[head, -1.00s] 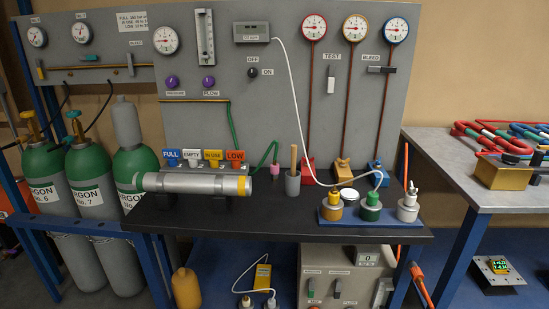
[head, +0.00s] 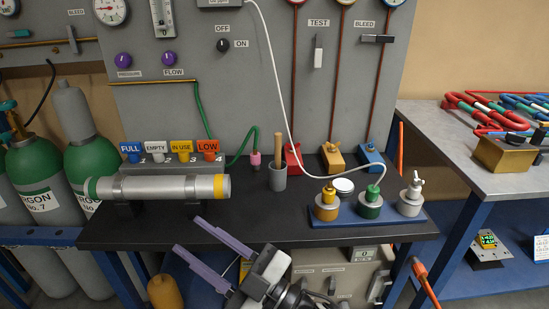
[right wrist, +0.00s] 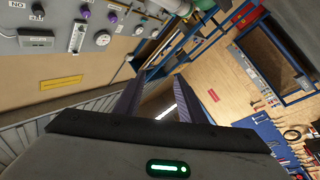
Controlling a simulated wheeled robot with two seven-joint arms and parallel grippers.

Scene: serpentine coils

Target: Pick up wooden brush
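A wooden handle, apparently the wooden brush (head: 268,122), stands upright in a grey cup (head: 278,177) on the black bench. Its lower end is hidden inside the cup. My right gripper (head: 186,233) comes in from below at the bench's front edge, to the left of and nearer than the cup. Its two purple fingers are spread apart with nothing between them. The open fingers also show in the right wrist view (right wrist: 157,82), where the brush is not seen. My left gripper is not in view.
A silver cylinder (head: 160,188) lies on the bench (head: 250,229) to the left of the cup. A blue tray (head: 340,221) with three small canisters stands to the right, with a white cable hanging over it. Coloured valve blocks (head: 332,158) stand behind. Bare bench lies in front of the cup.

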